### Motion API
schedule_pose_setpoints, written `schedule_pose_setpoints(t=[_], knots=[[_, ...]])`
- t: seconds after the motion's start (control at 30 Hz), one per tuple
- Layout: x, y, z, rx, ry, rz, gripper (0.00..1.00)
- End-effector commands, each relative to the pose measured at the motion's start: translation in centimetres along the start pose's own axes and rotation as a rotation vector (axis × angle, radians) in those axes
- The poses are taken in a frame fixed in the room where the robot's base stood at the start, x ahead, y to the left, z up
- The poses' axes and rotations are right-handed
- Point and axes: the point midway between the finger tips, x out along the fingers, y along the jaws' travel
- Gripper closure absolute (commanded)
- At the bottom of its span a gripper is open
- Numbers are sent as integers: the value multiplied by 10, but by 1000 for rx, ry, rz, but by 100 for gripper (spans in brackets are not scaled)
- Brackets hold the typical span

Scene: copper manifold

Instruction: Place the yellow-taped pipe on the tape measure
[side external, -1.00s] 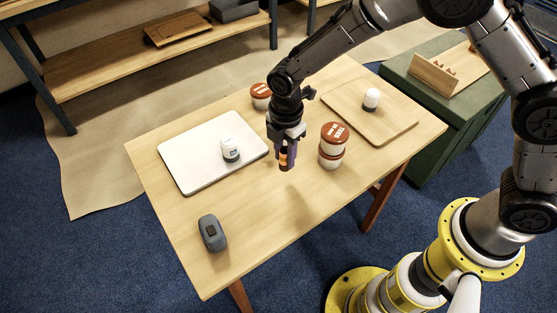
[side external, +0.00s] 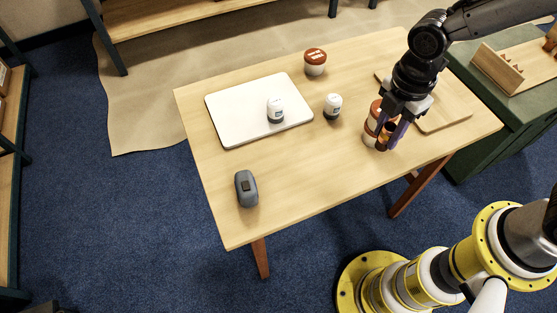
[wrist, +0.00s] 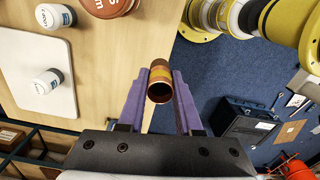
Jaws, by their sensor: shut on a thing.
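My gripper (side external: 390,132) has purple fingers and points down near the right end of the wooden table. It is shut on a short copper pipe (wrist: 160,84) with a yellow band, seen between the fingers in the wrist view. In the side view the pipe (side external: 384,138) is small and partly covered by the fingers. The grey tape measure (side external: 246,188) lies at the table's front left, well left of my gripper, with nothing on it. It does not show in the wrist view.
A white jar (side external: 333,106) stands mid-table; another (side external: 275,111) is on the white tray (side external: 235,120). A red-lidded jar (side external: 315,65) stands at the back. The table between gripper and tape measure looks clear.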

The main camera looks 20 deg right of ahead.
Motion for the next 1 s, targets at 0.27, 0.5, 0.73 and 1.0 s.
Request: schedule_pose_setpoints(t=[0.27, 0.5, 0.73, 1.0], knots=[[-31, 17, -32, 133, -8, -16, 100], [-64, 22, -115, 89, -6, -5, 100], [-73, 9, -170, -22, 5, 12, 100], [-57, 25, -196, -47, 1, 7, 100]])
